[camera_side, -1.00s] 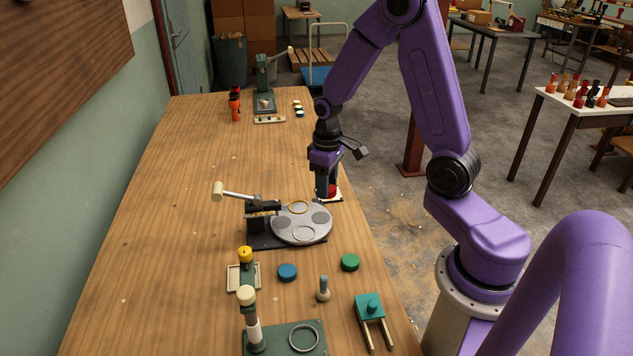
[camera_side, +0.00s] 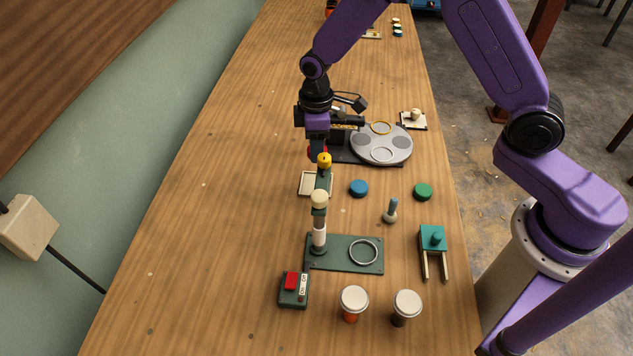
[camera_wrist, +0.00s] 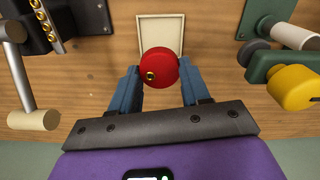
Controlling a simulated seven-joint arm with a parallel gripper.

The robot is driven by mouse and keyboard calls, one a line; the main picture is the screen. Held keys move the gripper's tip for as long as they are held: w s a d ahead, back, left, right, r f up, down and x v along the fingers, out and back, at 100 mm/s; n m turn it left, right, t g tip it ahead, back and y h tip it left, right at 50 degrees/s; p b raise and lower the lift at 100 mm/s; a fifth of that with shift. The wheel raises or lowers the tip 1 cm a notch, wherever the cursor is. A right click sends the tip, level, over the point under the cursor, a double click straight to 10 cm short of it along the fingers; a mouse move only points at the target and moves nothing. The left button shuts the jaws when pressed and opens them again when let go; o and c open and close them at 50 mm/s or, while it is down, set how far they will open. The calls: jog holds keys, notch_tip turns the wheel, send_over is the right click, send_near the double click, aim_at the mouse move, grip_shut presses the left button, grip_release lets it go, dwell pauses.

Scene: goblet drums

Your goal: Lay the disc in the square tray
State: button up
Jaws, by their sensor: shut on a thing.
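The red disc (camera_wrist: 158,66), with a small brass spot on it, is between the blue fingers of my gripper (camera_wrist: 160,85) in the wrist view. My gripper (camera_side: 317,149) is shut on it. In the side view only a red edge of the disc (camera_side: 310,153) shows. The square tray (camera_wrist: 179,19) is pale, shallow and empty where it shows. In the wrist view the disc overlaps its near part. In the side view the tray (camera_side: 305,186) lies on the bench just in front of my gripper, partly hidden by a green post with a yellow knob. The disc looks held above the bench.
The green post with the yellow knob (camera_side: 324,160) stands close to the tray's right side. A grey round plate (camera_side: 367,143) with a lever device is behind. Blue (camera_side: 359,188) and green (camera_side: 423,191) discs lie to the right. A cream-topped post (camera_side: 319,215) stands in front.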

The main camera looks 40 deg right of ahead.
notch_tip(320, 180, down, 10)
jog(key=shift+a+r, duration=0.1)
dwell(0.4)
jog(key=o, duration=1.1)
notch_tip(320, 180, up, 11)
jog(key=shift+f, duration=0.1)
jog(key=shift+r, duration=0.6)
